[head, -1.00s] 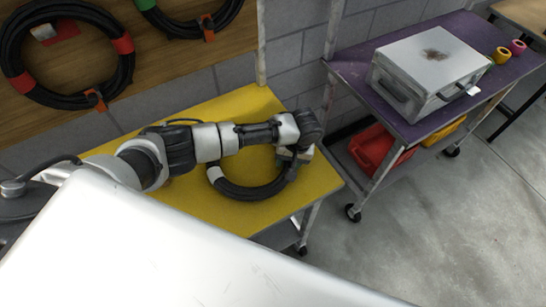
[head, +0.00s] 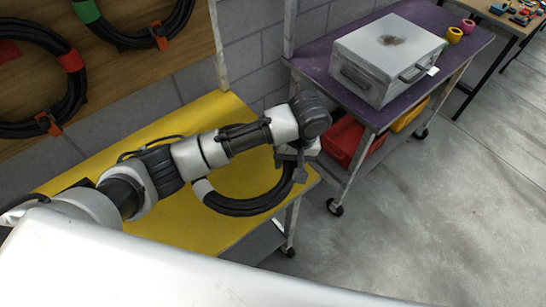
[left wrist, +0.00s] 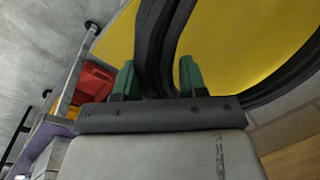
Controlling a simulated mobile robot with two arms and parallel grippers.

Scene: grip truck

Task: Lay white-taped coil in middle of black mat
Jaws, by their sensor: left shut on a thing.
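The black coil (head: 245,208) with a white tape band (head: 202,188) on its left side shows over the yellow table, near its right end. My left gripper (head: 294,163) is at the coil's right side. In the left wrist view its green-padded fingers (left wrist: 157,78) are shut on the coil's black strands (left wrist: 156,40). My left arm hides the coil's far part in the head view. I cannot tell whether the coil touches the table or is held just above it. No black mat can be made out. My right gripper is not in view.
The yellow table (head: 215,120) stands by a block wall. Other black coils (head: 150,38) hang on a wooden board. At right, a purple-topped cart (head: 440,75) carries a silver case (head: 388,55), with a red bin (head: 345,140) below. Grey floor (head: 430,220) is open at right.

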